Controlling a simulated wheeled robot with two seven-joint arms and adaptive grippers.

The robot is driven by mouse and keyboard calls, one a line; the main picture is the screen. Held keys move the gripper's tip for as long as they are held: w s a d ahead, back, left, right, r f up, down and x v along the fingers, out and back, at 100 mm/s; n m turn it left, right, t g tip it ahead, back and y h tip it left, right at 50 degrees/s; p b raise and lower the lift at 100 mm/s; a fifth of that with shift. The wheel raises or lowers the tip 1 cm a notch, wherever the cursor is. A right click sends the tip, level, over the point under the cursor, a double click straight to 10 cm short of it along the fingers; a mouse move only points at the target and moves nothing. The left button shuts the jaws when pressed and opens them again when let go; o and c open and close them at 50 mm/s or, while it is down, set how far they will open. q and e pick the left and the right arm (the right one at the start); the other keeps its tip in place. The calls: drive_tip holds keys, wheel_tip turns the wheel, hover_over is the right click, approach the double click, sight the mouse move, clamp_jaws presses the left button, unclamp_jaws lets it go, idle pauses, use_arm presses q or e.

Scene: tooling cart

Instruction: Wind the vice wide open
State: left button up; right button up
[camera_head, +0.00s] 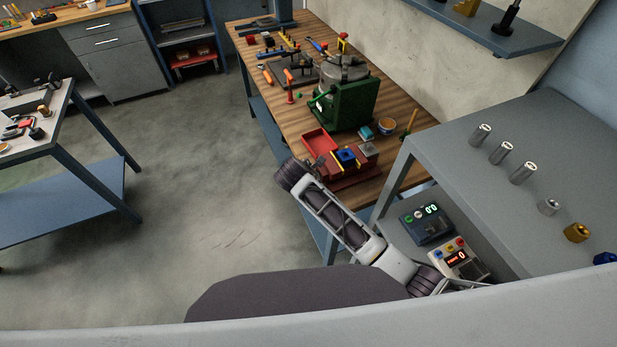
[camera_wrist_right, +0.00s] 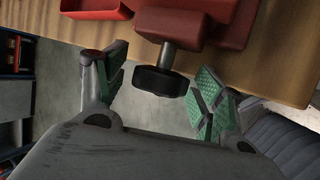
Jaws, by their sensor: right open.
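The red vice (camera_head: 352,180) stands at the near edge of the wooden bench. Its red body (camera_wrist_right: 165,22) shows at the top of the right wrist view, with a steel screw and a black round knob (camera_wrist_right: 160,82) pointing towards me. A blue block (camera_head: 346,156) with a yellow mark sits at the top of the vice; I cannot tell if it is clamped. My right gripper (camera_wrist_right: 158,78) is open, its green-padded fingers apart on either side of the knob. I see no clear contact. The jaw gap is not clear. My left gripper is not in view.
A red tray (camera_head: 319,143) lies beside the vice, with a green machine (camera_head: 345,104) behind. A blue box and a round tin (camera_head: 387,126) stand nearby. A grey shelf (camera_head: 520,130) with metal parts is close on the right.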

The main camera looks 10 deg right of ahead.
drive_tip(key=c, duration=1)
drive_tip(key=shift+w+g, duration=0.1)
drive_tip(key=shift+g, duration=0.3)
drive_tip(key=shift+r+n+g+h, duration=0.1)
drive_tip(key=shift+n+g+h, duration=0.2)
drive_tip(key=shift+g, duration=0.4)
drive_tip(key=shift+w+n+g+h, duration=0.1)
drive_tip(key=shift+n+g+h, duration=0.4)
drive_tip(key=shift+g, duration=1.3)
drive_tip(key=shift+g, duration=0.3)
